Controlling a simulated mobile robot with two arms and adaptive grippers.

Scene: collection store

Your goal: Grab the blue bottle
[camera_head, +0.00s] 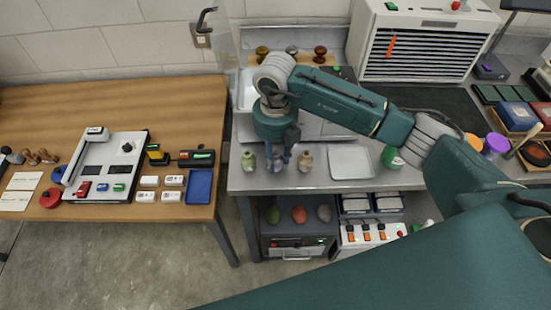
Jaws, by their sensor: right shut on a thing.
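My right arm reaches in from the right, and my right gripper (277,155) points down at the front edge of the grey counter. It is shut on a small bluish bottle (277,166), which the fingers partly hide. The bottle stands in line between a green bottle (248,161) on the left and a tan bottle (305,161) on the right. I cannot tell whether it still touches the counter. My left gripper is not in view.
A pale square tray (351,162) and a green can (392,158) stand to the right on the counter. A wooden table (50,112) with a device and a blue tray (199,187) is at left. A large vented unit (420,50) stands behind.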

